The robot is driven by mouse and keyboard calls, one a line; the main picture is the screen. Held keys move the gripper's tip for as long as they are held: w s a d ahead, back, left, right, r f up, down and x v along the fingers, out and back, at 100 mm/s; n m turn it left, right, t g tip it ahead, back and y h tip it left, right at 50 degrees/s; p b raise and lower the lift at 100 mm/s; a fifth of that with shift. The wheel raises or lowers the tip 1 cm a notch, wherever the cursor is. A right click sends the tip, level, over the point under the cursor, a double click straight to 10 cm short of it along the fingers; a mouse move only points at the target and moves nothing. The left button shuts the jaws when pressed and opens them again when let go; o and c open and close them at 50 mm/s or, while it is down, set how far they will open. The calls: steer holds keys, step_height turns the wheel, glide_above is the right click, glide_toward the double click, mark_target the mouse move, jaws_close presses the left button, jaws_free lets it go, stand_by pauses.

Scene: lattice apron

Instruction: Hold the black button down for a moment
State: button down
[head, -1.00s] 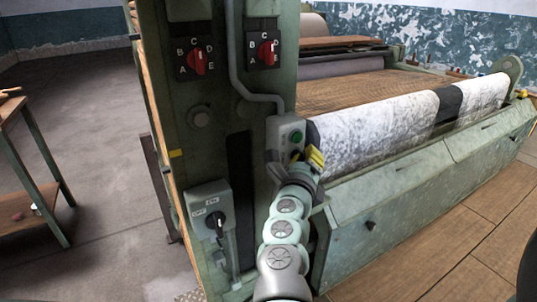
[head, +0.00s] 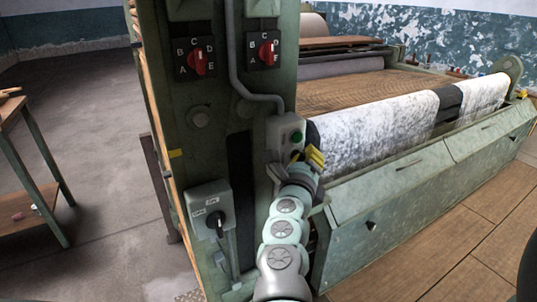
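A small grey control box (head: 286,127) is fixed to the right edge of the green machine column. A green button (head: 297,136) shows on its face. I cannot make out a black button on it; the lower part of the box is covered by my gripper. My gripper (head: 306,156), with yellow and dark finger parts, is at the lower front of the box, just below the green button. Whether it touches the box or a button, I cannot tell. Its fingertips are too small and partly hidden to show whether they are open or shut.
The column (head: 215,120) also carries two red rotary selectors (head: 200,62) and a black switch (head: 216,222) on a grey box. A machine bed with a white-grey roll (head: 375,130) lies to the right. A wooden table (head: 35,180) stands at the left, with open floor between.

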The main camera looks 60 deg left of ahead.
steer(key=shift+s+d, duration=0.1)
steer(key=shift+d, duration=0.85)
steer(key=d, duration=0.5)
steer(key=shift+s, duration=0.25)
stand_by(0.5)
